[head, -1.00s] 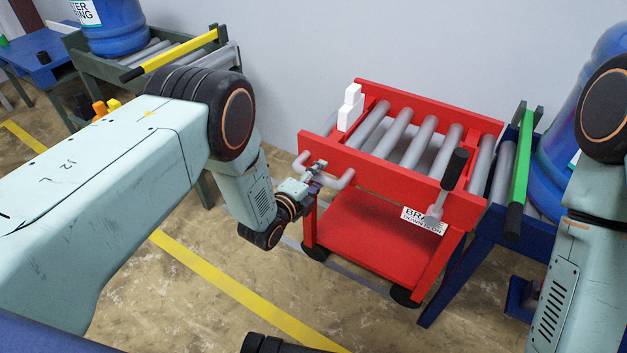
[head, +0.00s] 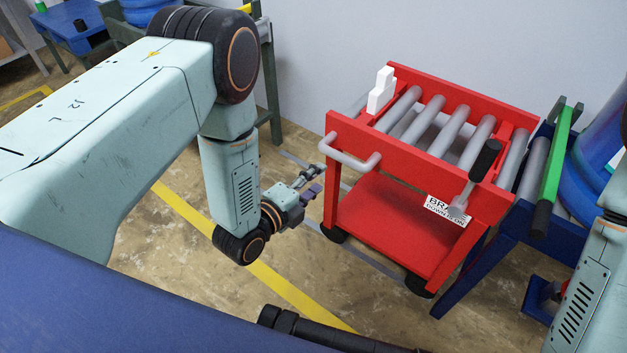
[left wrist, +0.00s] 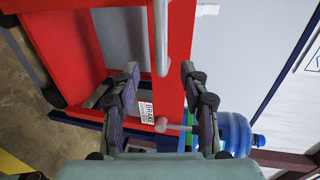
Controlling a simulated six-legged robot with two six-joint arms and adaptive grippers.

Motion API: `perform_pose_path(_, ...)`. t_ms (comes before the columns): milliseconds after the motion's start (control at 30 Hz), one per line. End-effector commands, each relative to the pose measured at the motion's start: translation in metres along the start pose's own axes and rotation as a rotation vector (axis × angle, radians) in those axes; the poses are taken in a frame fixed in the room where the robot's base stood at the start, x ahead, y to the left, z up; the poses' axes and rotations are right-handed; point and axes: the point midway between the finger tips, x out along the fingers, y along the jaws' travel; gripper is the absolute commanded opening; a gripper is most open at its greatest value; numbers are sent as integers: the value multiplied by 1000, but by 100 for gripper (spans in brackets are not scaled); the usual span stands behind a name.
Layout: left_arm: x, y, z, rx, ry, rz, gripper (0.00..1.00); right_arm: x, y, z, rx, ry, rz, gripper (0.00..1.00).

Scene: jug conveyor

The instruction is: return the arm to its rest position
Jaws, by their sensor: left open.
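My left arm comes in from the left in the head view. Its gripper (head: 312,182) is open and empty, a little left of the red roller cart (head: 383,228), below and apart from the grey push handle (head: 350,160). In the left wrist view the two fingers of this gripper (left wrist: 160,95) stand wide apart with nothing held between them. The cart's red frame (left wrist: 177,60) and the handle lie beyond them. Part of my right arm shows at the right edge of the head view; its gripper is out of sight.
The cart has grey rollers, a white bracket (head: 381,92) and a black-gripped brake lever (head: 485,160). A blue roller stand (head: 510,232) with a green bar (head: 558,152) and a blue jug (head: 598,165) stands right of it. Open floor with a yellow line (head: 265,288) lies left of the cart.

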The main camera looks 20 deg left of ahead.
Motion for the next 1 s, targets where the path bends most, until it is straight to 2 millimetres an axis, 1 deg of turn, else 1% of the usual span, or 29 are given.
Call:
perform_pose_path(467, 0, 0, 0, -3, 0, 0, 45, 0, 0, 0, 0, 0, 0, 40)
perform_pose_path(567, 0, 2, 0, -56, 0, 9, 45, 0, 0, 0, 0, 0, 0, 40)
perform_pose_path(633, 0, 9, 0, -147, -4, 39, 45, 0, 0, 0, 0, 0, 0, 40)
perform_pose_path(700, -5, 24, 1, -280, -27, 107, 45, 0, 0, 0, 0, 0, 0, 40)
perform_pose_path(767, -15, 42, 1, -413, -60, 185, 45, 0, 0, 0, 0, 0, 0, 40)
perform_pose_path(800, -23, 54, 1, -501, -91, 237, 45, 0, 0, 0, 0, 0, 0, 40)
perform_pose_path(867, -38, 72, 0, -636, -149, 318, 45, -1, 0, 0, 0, 0, 0, 40)
perform_pose_path(900, -50, 84, 0, -726, -195, 371, 45, -2, 0, 0, 0, 0, 0, 40)
perform_pose_path(967, -70, 100, -1, -859, -275, 448, 45, -3, 0, 0, 0, 0, 0, 40)
perform_pose_path(1000, -85, 110, -3, -946, -335, 499, 45, -4, 0, 0, 0, 0, 0, 40)
